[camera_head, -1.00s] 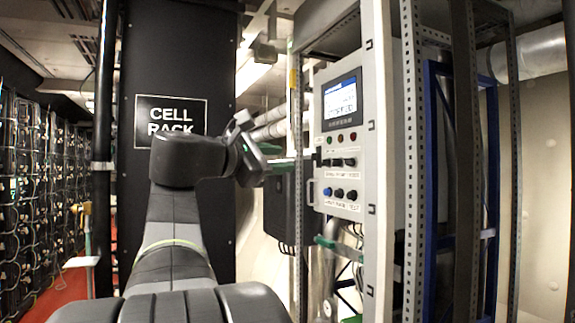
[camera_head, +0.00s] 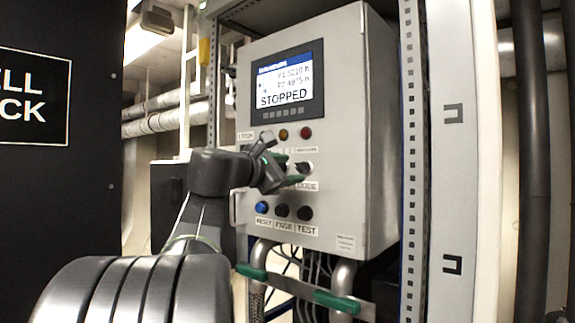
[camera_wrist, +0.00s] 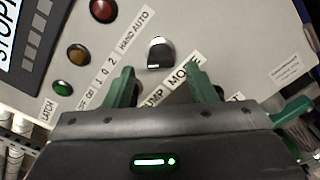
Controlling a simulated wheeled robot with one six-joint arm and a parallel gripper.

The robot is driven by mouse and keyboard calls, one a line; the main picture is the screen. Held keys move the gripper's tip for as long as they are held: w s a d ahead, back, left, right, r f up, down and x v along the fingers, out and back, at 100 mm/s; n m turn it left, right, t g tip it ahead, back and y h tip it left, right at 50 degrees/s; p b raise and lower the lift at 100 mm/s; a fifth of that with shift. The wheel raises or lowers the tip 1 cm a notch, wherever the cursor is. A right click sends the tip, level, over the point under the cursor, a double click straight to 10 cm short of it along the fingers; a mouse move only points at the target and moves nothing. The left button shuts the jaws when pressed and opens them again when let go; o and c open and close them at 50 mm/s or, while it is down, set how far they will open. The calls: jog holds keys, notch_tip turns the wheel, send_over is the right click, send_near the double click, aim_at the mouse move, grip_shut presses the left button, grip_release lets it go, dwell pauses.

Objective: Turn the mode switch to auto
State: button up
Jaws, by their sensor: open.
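The mode switch (camera_wrist: 160,52) is a dark round knob with a pale face, between the "HAND AUTO" label (camera_wrist: 132,26) and the "MODE" label (camera_wrist: 184,72) in the wrist view. In the head view the mode switch (camera_head: 305,168) sits in the middle row of the grey control panel (camera_head: 345,110). I cannot tell for sure which mark it points at. My gripper (camera_wrist: 165,86) is open, its two green fingers apart and empty. The knob stands beyond the fingertips, roughly centred between them, not gripped. In the head view my gripper (camera_head: 287,170) is just left of the knob.
The screen (camera_head: 288,84) reads "STOPPED". A red lamp (camera_head: 306,133) and an amber lamp are above the switches. Blue RESET (camera_head: 262,207), PAGE and TEST buttons sit below. Green-ended pipework (camera_head: 335,303) is under the panel. A perforated rack post (camera_head: 412,150) stands to the right.

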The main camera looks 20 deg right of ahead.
aim_at(301, 168)
jog(key=shift+x, duration=0.9)
jog(key=shift+d, duration=0.2)
jog(key=c, duration=1)
